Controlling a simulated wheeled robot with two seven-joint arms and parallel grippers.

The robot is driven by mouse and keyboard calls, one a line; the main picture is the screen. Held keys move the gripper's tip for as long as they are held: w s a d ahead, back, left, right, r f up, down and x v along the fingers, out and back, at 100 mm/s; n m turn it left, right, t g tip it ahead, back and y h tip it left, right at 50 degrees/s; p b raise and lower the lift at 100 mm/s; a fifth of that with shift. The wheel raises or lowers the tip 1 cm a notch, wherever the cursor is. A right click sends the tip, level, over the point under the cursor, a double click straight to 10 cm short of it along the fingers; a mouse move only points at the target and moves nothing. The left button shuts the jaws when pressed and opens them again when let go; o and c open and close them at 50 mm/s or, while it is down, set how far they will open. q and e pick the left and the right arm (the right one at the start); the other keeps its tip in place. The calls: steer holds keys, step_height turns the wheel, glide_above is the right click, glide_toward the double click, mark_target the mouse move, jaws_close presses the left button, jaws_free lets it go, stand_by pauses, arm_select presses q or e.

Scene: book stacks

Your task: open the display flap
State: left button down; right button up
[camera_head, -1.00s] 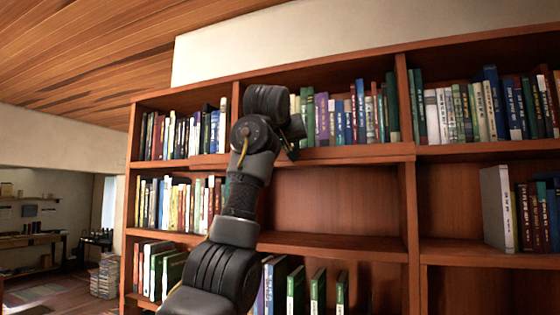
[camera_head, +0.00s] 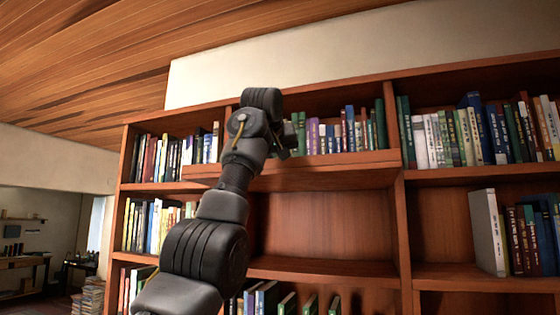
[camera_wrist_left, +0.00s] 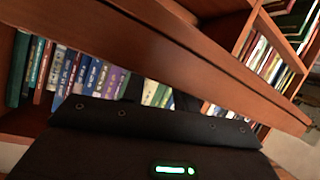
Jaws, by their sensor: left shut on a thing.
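The display flap (camera_head: 335,165) is a long reddish-brown wooden board on the middle column of the bookcase. It is swung up and juts out towards me below the upper row of books, with the compartment (camera_head: 320,225) under it open to view. My left gripper (camera_head: 284,140) is at the flap, largely hidden behind my own wrist in the head view. In the left wrist view the flap (camera_wrist_left: 165,45) runs diagonally close in front of the dark gripper body, which is shut on it; the fingertips are mostly hidden. My right gripper is not in view.
Books (camera_head: 340,133) stand in the upper row right behind the flap. Upright dividers (camera_head: 403,215) border the open compartment. More books (camera_head: 175,150) fill the left column, and a white book (camera_head: 487,230) stands in the right column. Lower books (camera_head: 265,298) stand beneath my arm.

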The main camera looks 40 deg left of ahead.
arm_select(q)
steer(key=c, duration=1.5)
jaws_free()
steer(key=o, duration=0.3)
steer(key=shift+w+d, duration=0.1)
steer(key=shift+d, duration=0.05)
steer(key=shift+o, duration=0.4)
steer(key=shift+w+d, duration=0.1)
steer(key=shift+d, duration=0.05)
steer(key=shift+s+r, duration=0.1)
steer(key=shift+s, duration=0.25)
steer(key=b+v, duration=0.2)
steer(key=v, duration=0.8)
steer(key=shift+b, duration=0.4)
